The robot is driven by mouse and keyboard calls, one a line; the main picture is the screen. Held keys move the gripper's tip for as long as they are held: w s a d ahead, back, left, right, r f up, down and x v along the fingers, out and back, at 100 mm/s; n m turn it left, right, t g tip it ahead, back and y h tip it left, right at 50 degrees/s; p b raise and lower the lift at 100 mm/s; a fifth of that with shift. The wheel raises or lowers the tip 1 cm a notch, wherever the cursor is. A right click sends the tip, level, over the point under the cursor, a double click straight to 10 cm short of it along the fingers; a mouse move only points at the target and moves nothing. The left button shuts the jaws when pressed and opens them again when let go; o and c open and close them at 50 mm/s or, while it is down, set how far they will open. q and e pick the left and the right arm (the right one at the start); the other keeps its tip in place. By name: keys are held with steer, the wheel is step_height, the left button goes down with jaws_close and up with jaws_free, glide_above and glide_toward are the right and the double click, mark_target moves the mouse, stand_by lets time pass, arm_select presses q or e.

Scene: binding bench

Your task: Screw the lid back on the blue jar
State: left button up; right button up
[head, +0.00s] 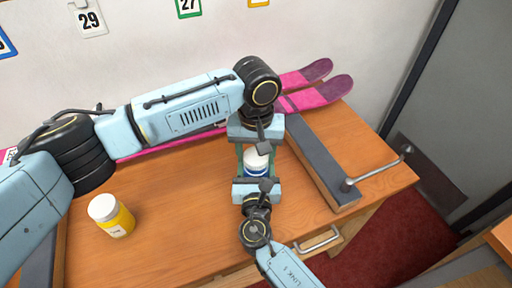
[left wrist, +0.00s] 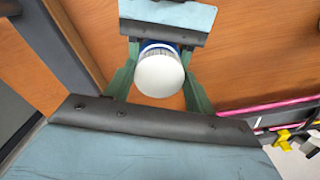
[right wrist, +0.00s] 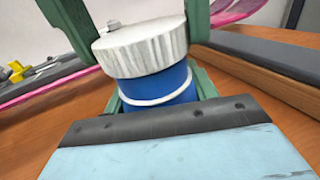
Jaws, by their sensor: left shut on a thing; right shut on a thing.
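The blue jar (head: 257,171) stands upright on the wooden bench between my two grippers. It shows clearly in the right wrist view (right wrist: 158,84), with a white band around it. The white ribbed lid (right wrist: 140,48) is on top of the jar; I cannot tell how tightly it sits. My left gripper (head: 257,146) reaches in from the far side. Its green fingers are on both sides of the lid (left wrist: 160,74), shut on it. My right gripper (head: 257,180) comes from the near side and is shut on the jar's body. The jar's lower part is partly hidden.
A yellow jar with a white lid (head: 114,218) stands at the left on the bench (head: 180,215). A grey bar (head: 318,160) with a metal handle (head: 375,172) lies close to the right. Pink skis (head: 322,92) lie along the back. Bench space between the jars is clear.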

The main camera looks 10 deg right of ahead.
arm_select(q)
steer(key=shift+f, duration=0.6)
stand_by(0.5)
